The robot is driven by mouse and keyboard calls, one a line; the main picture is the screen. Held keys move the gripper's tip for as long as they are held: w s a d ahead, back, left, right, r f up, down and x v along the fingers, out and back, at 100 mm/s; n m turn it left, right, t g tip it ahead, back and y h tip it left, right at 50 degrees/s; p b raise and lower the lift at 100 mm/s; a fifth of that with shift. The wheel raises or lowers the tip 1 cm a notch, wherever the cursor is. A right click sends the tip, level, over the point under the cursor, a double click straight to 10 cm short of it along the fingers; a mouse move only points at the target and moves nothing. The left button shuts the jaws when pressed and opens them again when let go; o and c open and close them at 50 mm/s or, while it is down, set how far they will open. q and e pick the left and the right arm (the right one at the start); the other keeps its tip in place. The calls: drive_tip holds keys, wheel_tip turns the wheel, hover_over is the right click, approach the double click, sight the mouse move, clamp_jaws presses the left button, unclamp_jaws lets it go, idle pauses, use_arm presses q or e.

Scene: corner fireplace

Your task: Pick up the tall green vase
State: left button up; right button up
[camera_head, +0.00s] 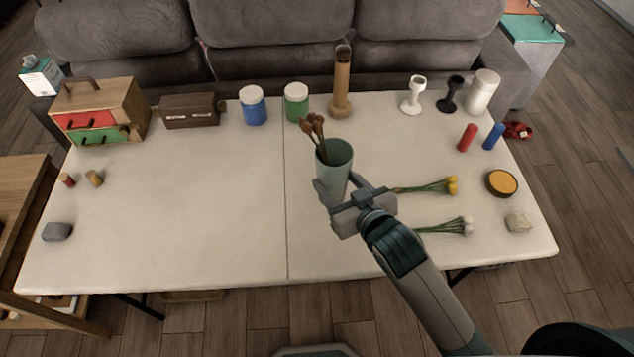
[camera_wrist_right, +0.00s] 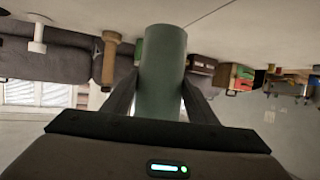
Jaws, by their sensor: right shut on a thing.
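The right wrist view also shows the vase (camera_wrist_right: 162,75) between the two dark fingers (camera_wrist_right: 162,98). The gripper hides part of the vase's lower end, so I cannot tell whether it touches the table. My left gripper is not in view.
Yellow flowers (camera_head: 430,187) and white flowers (camera_head: 448,227) lie right of the gripper. A tall brown wooden holder (camera_head: 341,85), a green jar (camera_head: 297,102) and a blue jar (camera_head: 253,106) stand behind the vase. The table's left middle is clear. A grey sofa (camera_head: 270,25) stands behind.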

sight(347, 179)
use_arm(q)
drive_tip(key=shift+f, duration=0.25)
use_arm(e)
drive_tip(key=shift+s+d+r, duration=0.45)
drive_tip(key=shift+d+r, duration=0.05)
drive_tip(key=shift+d, duration=0.2)
drive_tip(key=shift+s+d+r, duration=0.4)
drive_tip(key=shift+d+r, duration=0.1)
drive_tip(key=shift+d, duration=0.2)
drive_tip(key=shift+w+a, duration=0.1)
